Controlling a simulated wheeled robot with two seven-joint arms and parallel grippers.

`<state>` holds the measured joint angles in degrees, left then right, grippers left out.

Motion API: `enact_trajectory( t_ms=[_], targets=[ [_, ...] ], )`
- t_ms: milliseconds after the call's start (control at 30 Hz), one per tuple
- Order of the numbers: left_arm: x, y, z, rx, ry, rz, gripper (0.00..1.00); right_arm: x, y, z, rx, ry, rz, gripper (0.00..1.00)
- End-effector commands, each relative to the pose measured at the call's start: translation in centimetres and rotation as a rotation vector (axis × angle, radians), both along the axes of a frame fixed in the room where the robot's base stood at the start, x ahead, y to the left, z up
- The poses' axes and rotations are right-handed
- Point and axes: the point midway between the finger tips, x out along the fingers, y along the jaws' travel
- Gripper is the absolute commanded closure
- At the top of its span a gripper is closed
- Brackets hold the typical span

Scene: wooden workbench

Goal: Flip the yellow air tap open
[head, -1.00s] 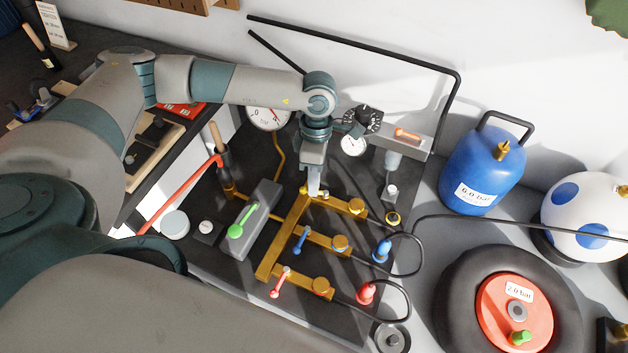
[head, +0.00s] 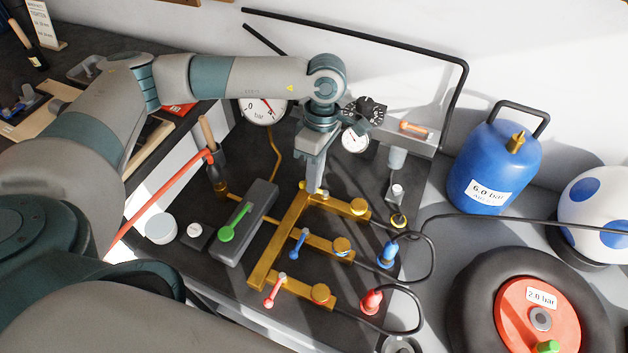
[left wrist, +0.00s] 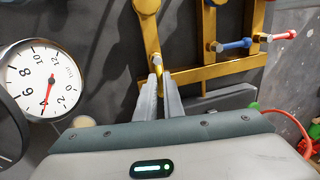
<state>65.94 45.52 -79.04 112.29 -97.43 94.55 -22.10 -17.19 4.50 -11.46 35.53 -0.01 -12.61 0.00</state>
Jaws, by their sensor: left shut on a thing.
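The yellow air tap (left wrist: 157,63) sits on the far branch of the brass manifold (head: 265,255). In the left wrist view its small yellow lever stands between my fingers. My left gripper (head: 314,190) comes down from above and is shut on that lever; it also shows in the left wrist view (left wrist: 161,82). In the head view the fingers hide most of the tap. The blue tap (head: 298,243) and the red tap (head: 275,290) are on the nearer branches. My right gripper is not in view.
A green-handled valve (head: 234,222) stands left of the manifold. A pressure gauge (head: 262,108) and a smaller gauge (head: 354,139) are behind. A blue tank (head: 495,165), a wheel (head: 480,290) and a blue-spotted ball (head: 595,205) are at the right. Black hoses cross the right side.

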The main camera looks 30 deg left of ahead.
Motion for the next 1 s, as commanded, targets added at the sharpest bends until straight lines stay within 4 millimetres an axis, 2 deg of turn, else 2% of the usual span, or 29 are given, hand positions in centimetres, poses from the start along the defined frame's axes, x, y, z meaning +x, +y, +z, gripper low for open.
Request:
enact_trajectory(
  t_ms=[133, 233, 667, 867, 1000],
  targets=[
    [0.1, 0.0, 0.1, 0.001, -0.002, 0.000, 1.00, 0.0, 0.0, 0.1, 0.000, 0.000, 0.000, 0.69],
    [0.1, 0.0, 0.1, 0.001, -0.002, 0.001, 0.73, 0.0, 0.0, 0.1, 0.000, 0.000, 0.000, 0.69],
    [0.1, 0.0, 0.3, 0.000, -0.002, 0.001, 0.73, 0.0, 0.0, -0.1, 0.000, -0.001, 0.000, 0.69],
    [0.5, 0.0, 1.9, -0.001, -0.004, 0.001, 0.73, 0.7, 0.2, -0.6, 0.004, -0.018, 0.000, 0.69],
    [0.9, 0.0, 3.9, 0.000, -0.005, 0.002, 0.73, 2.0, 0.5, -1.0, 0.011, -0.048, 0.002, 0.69]
  ],
)
